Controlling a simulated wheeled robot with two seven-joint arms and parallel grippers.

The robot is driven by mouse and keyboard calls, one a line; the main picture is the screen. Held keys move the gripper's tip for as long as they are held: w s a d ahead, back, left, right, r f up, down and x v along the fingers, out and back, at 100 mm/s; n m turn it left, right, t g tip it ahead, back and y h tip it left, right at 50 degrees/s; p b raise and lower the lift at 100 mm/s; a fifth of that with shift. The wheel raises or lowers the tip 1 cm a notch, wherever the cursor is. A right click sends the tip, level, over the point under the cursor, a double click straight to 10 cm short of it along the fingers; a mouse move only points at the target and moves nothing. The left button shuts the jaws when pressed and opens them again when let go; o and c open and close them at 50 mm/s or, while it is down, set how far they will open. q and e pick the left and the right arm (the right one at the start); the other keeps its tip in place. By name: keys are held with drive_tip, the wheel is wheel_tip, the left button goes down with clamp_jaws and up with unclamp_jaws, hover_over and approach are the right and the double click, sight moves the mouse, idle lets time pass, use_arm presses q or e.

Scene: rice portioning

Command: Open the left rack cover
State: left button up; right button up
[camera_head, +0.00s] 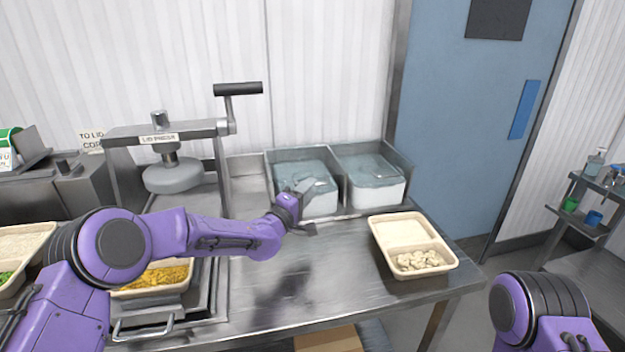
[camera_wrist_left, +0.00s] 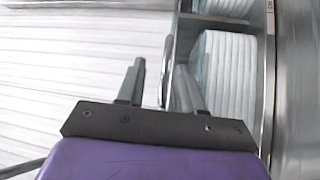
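The left rack (camera_head: 318,200) is a metal bin holding a white stack at the back of the steel table. Its translucent bluish cover (camera_head: 290,172) lies over the top and looks closed; part of it is hidden behind my gripper. My left gripper (camera_head: 303,188) is at the front left of this rack. In the left wrist view, the two fingers (camera_wrist_left: 160,88) stand apart, with a thin metal edge seen between or beyond them. I cannot tell whether they touch it. The white stack also shows in the left wrist view (camera_wrist_left: 228,75). My right gripper is out of view.
A matching right rack (camera_head: 376,193) with a cover stands beside it. A beige two-part tray (camera_head: 437,238) with pale food sits at the table's right. A lid press (camera_head: 172,178) stands left, above a tray of yellow food (camera_head: 160,277). The middle table (camera_head: 320,262) is clear.

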use_arm(q)
drive_tip(key=w, duration=0.2)
drive_tip(key=w+d, duration=0.1)
drive_tip(key=shift+w+f, duration=0.25)
drive_tip(key=shift+f, duration=0.15)
drive_tip(key=shift+w+d, duration=0.1)
drive_tip(key=shift+w, duration=0.15)
drive_tip(key=shift+s+r, duration=0.25)
drive_tip(key=shift+r, duration=0.15)
drive_tip(key=shift+w+f, duration=0.15)
clamp_jaws()
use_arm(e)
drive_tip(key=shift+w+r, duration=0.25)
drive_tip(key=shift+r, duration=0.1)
use_arm(q)
drive_tip(key=shift+p, duration=0.3)
